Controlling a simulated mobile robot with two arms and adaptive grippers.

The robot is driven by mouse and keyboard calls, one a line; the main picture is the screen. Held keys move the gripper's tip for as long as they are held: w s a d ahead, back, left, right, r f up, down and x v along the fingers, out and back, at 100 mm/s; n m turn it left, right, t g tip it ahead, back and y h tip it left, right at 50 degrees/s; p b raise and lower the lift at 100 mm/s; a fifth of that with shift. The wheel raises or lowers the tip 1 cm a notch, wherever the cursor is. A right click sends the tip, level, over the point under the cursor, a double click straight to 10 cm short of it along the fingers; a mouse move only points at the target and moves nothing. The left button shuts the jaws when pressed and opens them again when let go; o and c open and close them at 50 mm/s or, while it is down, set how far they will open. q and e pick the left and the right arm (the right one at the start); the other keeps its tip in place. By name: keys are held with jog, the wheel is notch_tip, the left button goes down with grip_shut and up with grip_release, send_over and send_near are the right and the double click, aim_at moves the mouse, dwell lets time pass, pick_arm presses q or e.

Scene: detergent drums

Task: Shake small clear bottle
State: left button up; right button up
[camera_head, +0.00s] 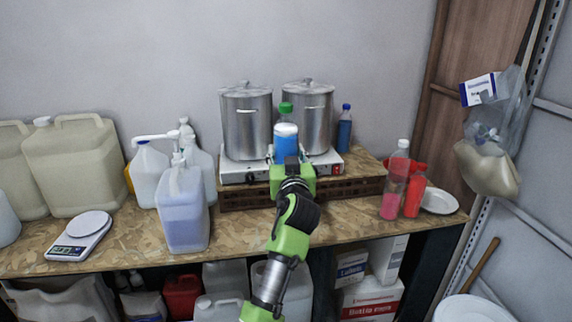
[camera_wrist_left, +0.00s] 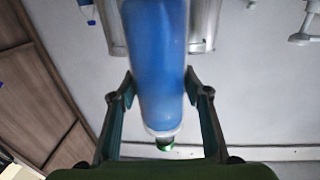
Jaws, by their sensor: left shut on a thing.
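A small clear bottle (camera_head: 286,143) with blue liquid and a green cap is in front of the two steel pots in the head view. It looks upright, cap up. My left gripper (camera_head: 290,164) is at its lower part, shut on it; the gripper and wrist hide the bottle's base. In the left wrist view the bottle (camera_wrist_left: 157,65) is between the two fingers of the gripper (camera_wrist_left: 160,95), with its green cap toward the bottom of the picture. My right gripper is not in view.
Two steel pots (camera_head: 246,125) stand on a white hotplate (camera_head: 240,174) behind the bottle. A blue bottle (camera_head: 344,130), a pink-bottomed clear bottle (camera_head: 393,185) and a red bottle (camera_head: 414,194) stand at right. Jugs (camera_head: 182,210) and a scale (camera_head: 80,236) crowd the left. Bare tabletop shows at front.

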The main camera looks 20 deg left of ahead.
pick_arm(q)
notch_tip(320, 180, down, 7)
jog(key=shift+s+d+r, duration=0.1)
jog(key=shift+s+r, duration=0.05)
jog(key=shift+r, duration=0.05)
notch_tip(320, 180, up, 8)
jog(key=shift+f, duration=0.1)
notch_tip(320, 180, down, 8)
jog(key=shift+r, duration=0.35)
